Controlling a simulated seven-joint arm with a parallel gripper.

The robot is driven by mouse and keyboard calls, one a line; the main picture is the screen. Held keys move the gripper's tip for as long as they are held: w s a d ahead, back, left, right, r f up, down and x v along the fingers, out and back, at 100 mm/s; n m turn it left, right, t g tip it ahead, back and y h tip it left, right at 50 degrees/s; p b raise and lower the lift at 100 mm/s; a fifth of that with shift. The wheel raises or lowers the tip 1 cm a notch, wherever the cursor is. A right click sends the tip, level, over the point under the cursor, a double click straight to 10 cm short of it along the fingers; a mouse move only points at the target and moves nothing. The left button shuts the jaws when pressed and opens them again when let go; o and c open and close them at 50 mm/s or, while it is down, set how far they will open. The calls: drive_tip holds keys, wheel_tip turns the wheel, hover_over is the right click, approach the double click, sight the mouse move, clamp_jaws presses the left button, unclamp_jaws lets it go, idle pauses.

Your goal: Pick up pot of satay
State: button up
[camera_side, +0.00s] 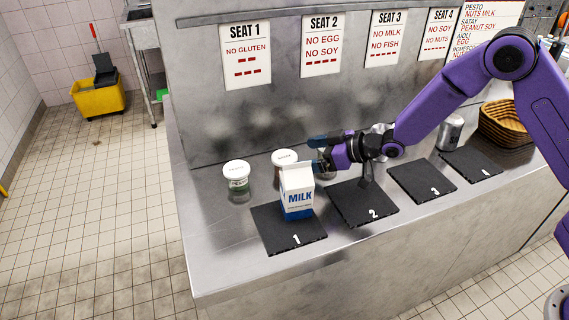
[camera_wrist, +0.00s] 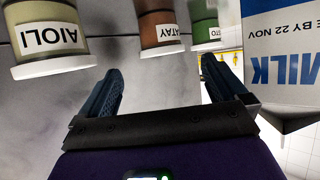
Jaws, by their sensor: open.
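The pot of satay (camera_side: 284,157) has a white lid and stands on the steel counter behind the milk carton, which hides most of it in the side view. In the wrist view, which is upside down, the satay pot (camera_wrist: 160,32) is brown with a white label, partly cut off by the frame edge. It shows ahead of the gap between my fingers, apart from them. My gripper (camera_side: 318,153) is open and empty, to the right of the satay pot in the side view; both fingers show in the wrist view (camera_wrist: 160,72).
A milk carton (camera_side: 297,192) stands on slate 1 (camera_side: 290,241), close beside my gripper's path. The pesto pot (camera_side: 237,184) stands left of the satay. The aioli pot (camera_wrist: 45,38) is near my fingers. Slates 2 (camera_side: 362,208) and 3 (camera_side: 422,184) look bare.

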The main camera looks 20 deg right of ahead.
sight(289, 157)
drive_tip(key=shift+x, duration=3.05)
drive_tip(key=shift+s, duration=0.1)
drive_tip(key=c, duration=1.1)
